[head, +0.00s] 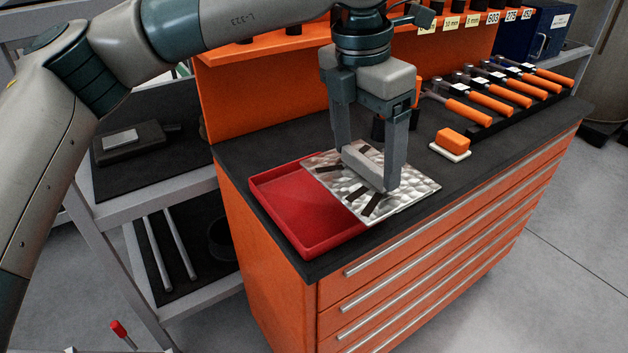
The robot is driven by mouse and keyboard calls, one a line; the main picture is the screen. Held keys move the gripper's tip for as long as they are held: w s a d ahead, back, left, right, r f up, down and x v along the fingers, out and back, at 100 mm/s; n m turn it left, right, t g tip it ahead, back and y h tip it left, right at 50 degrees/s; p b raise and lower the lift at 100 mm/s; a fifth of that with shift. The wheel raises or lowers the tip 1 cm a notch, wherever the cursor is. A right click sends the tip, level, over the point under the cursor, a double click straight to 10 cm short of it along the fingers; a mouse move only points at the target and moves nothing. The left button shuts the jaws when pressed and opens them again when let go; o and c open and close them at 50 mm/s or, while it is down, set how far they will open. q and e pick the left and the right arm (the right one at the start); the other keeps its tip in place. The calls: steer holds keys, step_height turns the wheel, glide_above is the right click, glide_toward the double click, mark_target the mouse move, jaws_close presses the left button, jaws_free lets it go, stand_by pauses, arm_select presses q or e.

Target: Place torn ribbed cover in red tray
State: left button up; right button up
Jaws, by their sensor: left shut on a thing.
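The ribbed cover (412,192) is a silvery, dimpled metal sheet with dark strips across it. My left gripper (373,180) points down over its middle and is shut on it. The red tray (290,208) lies on the dark top of the orange cabinet, at its left end. The cover's left part overlaps the tray's right side, and its right part reaches past the tray over the cabinet top. I cannot tell whether the cover touches the tray. The tray's right part is hidden under the cover. My right gripper is not in view.
An orange block on a white base (452,144) stands right of the cover. Several orange-handled tools (490,103) lie in a row behind it. An orange back panel (265,90) rises behind the tray. A grey shelf cart (150,195) stands at the left.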

mark_target(313, 157)
arm_select(q)
steer(key=w+a+f, duration=0.1)
steer(key=a, duration=0.1)
steer(key=w+a+f+p, duration=0.1)
steer(key=w+a+f, duration=0.1)
steer(key=a, duration=0.1)
steer(key=w+a+f, duration=0.1)
steer(key=a+f, duration=0.1)
steer(key=shift+w+a+f, duration=0.1)
steer(key=shift+w+a, duration=0.2)
steer(key=shift+w, duration=0.05)
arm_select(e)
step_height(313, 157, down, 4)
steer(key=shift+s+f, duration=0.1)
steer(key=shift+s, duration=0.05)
arm_select(q)
steer(key=shift+f+p, duration=0.3)
steer(key=shift+f, duration=0.3)
step_height(313, 157, down, 2)
steer(key=shift+f, duration=0.45)
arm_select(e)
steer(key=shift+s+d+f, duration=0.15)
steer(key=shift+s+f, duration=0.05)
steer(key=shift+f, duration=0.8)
